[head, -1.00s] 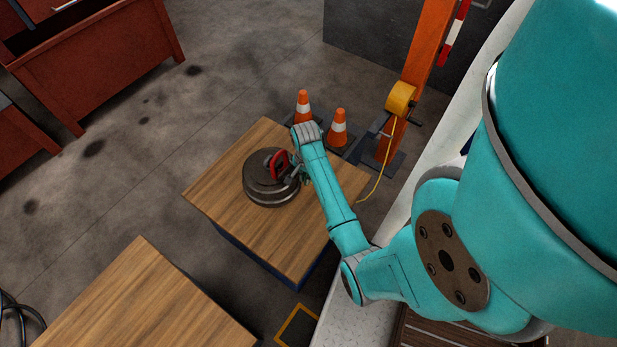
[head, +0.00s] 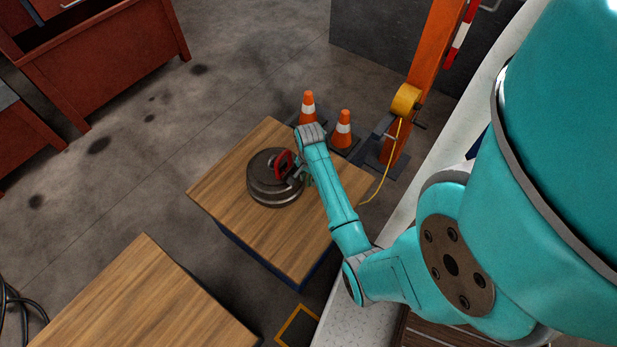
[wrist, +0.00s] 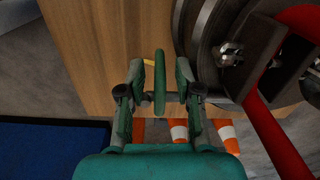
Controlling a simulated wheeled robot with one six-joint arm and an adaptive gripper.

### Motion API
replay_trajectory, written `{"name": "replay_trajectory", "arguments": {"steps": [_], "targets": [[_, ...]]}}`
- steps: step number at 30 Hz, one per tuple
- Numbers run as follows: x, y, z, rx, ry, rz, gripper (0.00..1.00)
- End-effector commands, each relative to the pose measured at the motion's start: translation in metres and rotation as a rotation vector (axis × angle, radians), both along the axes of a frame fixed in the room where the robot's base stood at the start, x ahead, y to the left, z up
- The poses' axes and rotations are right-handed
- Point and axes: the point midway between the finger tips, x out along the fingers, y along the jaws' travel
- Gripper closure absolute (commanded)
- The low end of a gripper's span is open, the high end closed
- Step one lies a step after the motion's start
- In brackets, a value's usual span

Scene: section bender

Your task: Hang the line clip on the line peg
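My gripper (head: 297,176) is low over the near wooden table, at the right side of a round dark metal piece with a red loop. In the wrist view my gripper (wrist: 160,82) has its two fingers apart. A thin dark green piece (wrist: 160,95) stands edge-on between them, with a gap visible on each side. I cannot tell whether it is the line clip. A yellow line (head: 385,176) hangs from a yellow reel (head: 405,99) on an orange post; its lower end passes out of sight near my arm. I cannot make out the line peg.
The round metal piece (head: 262,187) sits on the wooden table (head: 275,240); its red loop (head: 283,164) rises close beside my gripper. Two orange cones (head: 308,106) (head: 343,130) and the orange post (head: 428,60) stand behind. Another wooden top (head: 140,310) is at lower left.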

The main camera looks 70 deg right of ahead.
Motion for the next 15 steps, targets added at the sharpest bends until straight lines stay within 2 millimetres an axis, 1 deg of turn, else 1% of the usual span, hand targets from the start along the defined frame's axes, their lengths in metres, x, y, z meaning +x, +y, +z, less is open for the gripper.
{"name": "replay_trajectory", "arguments": {"steps": [10,13,15], "targets": [[0.0,0.0,0.003,0.0,-0.001,0.0,0.59],[0.001,-0.001,0.012,-0.001,-0.002,0.0,0.59],[0.001,-0.001,0.022,-0.002,-0.003,0.0,0.59]]}}
